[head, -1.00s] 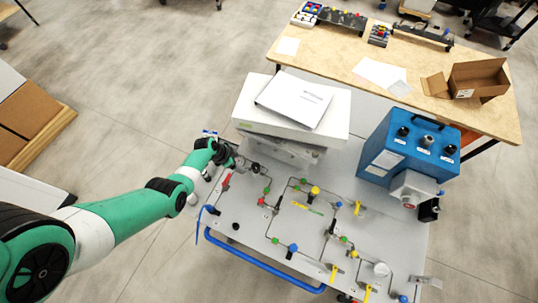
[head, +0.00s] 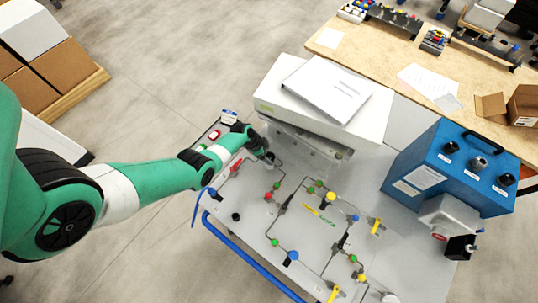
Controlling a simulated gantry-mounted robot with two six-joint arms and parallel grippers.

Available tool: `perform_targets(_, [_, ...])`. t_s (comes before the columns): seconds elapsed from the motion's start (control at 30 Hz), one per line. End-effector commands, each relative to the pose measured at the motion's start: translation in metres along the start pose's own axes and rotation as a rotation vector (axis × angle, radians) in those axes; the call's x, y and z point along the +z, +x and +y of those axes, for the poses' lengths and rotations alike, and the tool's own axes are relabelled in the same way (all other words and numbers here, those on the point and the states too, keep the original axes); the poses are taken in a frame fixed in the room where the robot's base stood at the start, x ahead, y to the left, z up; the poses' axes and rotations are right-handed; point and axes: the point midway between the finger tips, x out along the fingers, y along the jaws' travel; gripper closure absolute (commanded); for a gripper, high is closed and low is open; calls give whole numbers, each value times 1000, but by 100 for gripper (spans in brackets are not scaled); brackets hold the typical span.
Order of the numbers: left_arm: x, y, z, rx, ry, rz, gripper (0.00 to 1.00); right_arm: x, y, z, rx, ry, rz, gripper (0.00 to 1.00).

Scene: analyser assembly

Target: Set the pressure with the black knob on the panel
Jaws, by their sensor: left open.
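The light grey panel (head: 262,236) carries thin tubing, coloured fittings and valves. My left gripper (head: 265,152) is at the panel's upper left and is open. Its fingers are small and dark, right beside a dark round fitting (head: 271,158) that may be the black knob; it is partly hidden by the gripper, and I cannot tell whether they touch. Another small black round part (head: 236,217) sits lower on the panel, clear of the gripper. My right gripper is out of view.
A white box (head: 362,118) with a binder on top stands behind the gripper. A blue case (head: 451,166) with black knobs stands at the right. A red valve handle (head: 236,166) is close to my left gripper. A blue rail (head: 250,256) edges the panel.

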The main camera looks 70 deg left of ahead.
Motion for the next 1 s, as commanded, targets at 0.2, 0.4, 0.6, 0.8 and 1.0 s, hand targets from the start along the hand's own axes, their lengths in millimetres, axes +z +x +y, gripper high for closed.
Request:
perform_targets(0.2, [0,18,0,0,0,0,19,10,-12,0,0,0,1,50])
perform_targets(0.4, [-1,17,0,-1,0,1,19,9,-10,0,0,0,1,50])
perform_targets(0.6, [-1,17,0,-1,0,1,49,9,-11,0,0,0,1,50])
perform_targets(0.8, [0,17,0,-1,0,1,85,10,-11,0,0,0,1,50])
perform_targets(1.0, [0,18,0,3,9,0,100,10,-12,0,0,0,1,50])
